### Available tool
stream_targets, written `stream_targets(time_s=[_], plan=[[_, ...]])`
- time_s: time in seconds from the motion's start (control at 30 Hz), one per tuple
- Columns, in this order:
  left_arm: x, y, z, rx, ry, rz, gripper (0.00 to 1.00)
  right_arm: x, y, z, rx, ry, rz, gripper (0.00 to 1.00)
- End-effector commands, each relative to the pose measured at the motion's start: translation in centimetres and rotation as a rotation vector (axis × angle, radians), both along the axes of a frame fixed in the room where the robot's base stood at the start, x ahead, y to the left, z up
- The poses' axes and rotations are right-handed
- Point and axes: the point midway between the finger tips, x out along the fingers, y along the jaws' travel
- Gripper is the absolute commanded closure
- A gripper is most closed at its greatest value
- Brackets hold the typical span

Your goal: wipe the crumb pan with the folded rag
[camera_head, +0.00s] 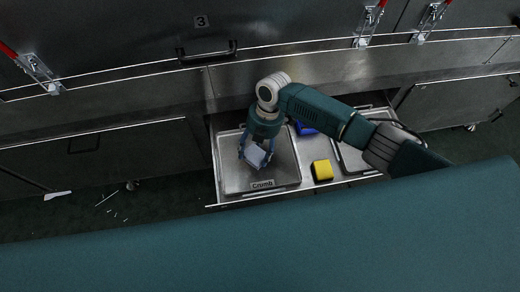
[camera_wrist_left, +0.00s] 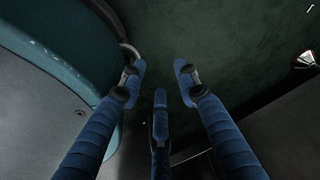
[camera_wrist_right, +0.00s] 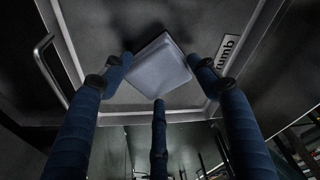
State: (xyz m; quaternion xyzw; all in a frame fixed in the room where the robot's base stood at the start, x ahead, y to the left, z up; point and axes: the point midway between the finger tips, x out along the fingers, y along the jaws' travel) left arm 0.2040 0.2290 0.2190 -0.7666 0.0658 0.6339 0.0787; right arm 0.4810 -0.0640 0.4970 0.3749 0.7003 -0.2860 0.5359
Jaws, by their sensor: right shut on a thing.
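The crumb pan (camera_head: 231,178) is a shallow metal tray with a "Crumb" label on its front rim, in the left part of a pulled-out drawer. My right gripper (camera_head: 256,150) is over the pan, shut on the folded rag (camera_head: 258,157), a pale blue-grey pad. In the right wrist view the rag (camera_wrist_right: 158,70) sits between the fingers, turned at an angle to the pan floor (camera_wrist_right: 115,108). I cannot tell whether it touches the pan. My left gripper (camera_wrist_left: 160,75) shows only in its wrist view, open and empty above the dark floor.
A yellow block (camera_head: 322,170) and a blue object (camera_head: 305,129) are in the drawer right of the pan. Another metal tray (camera_head: 352,160) lies farther right, partly hidden by my right arm. Dryer panels rise behind.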

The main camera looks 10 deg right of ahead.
Motion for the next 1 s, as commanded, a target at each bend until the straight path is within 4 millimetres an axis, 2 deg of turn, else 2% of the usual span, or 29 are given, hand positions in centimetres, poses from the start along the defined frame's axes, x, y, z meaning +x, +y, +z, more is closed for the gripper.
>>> stream_targets(time_s=[0.03,0.2,0.47,0.8,1.0], plan=[[-0.6,-0.1,-0.2,0.0,0.012,0.0,0.63,0.0,0.6,-0.1,0.002,-0.001,0.002,0.61],[-0.5,-0.1,-0.1,0.001,0.019,-0.001,0.63,0.0,2.1,-0.1,0.002,-0.001,0.003,0.61],[-0.5,-0.1,0.3,0.003,0.024,0.001,0.63,0.0,3.1,-0.1,0.001,0.0,0.001,0.61],[-0.4,-0.1,0.5,0.005,0.033,0.002,0.63,0.0,5.8,0.0,0.002,-0.001,0.002,0.61],[-0.2,-0.2,1.0,0.003,0.032,0.004,0.63,0.0,6.2,0.1,0.001,-0.001,0.001,0.62]])
